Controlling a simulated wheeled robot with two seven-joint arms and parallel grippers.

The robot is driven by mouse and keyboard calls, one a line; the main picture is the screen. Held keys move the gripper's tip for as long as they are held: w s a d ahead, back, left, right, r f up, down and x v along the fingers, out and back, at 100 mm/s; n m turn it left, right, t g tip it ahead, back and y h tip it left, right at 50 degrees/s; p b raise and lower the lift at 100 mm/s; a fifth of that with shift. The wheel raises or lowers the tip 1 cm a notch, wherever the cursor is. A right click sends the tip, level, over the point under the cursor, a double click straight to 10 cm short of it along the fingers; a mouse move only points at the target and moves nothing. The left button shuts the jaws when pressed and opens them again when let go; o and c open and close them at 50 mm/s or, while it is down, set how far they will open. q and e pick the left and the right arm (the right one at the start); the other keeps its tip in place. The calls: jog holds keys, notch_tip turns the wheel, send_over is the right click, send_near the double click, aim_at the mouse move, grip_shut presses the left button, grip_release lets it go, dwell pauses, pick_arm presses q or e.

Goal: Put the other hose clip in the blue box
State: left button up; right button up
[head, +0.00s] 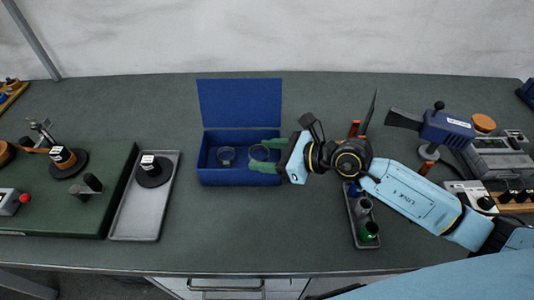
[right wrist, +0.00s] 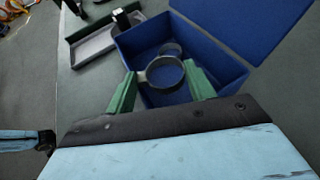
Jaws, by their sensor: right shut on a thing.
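The blue box (head: 240,178) stands open at the back middle of the bench, its lid raised behind it. One ring-shaped grey hose clip (head: 226,155) lies inside on the left; it also shows in the right wrist view (right wrist: 171,48). My right gripper (head: 264,156) reaches in from the right over the right part of the box. Its green fingers (right wrist: 162,86) are shut on the other hose clip (right wrist: 149,72), a grey ring held across its width. I cannot tell whether this clip touches the box floor. My left gripper is not in view.
A grey tray (head: 134,226) with a black round-based part stands left of the box, beside a dark green board (head: 70,215). A small tray of coloured cylinders (head: 369,231) lies under my right forearm. Bench in front of the box is clear.

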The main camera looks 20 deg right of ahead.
jog(key=o, duration=0.9)
jog(key=shift+s+f, duration=0.1)
jog(key=shift+f, duration=0.3)
jog(key=shift+o, duration=0.4)
jog(key=shift+s+f, duration=0.1)
jog(key=r+v, duration=0.1)
jog(key=v, duration=1.1)
jog(key=shift+w+r, duration=0.2)
jog(key=shift+r, duration=0.3)
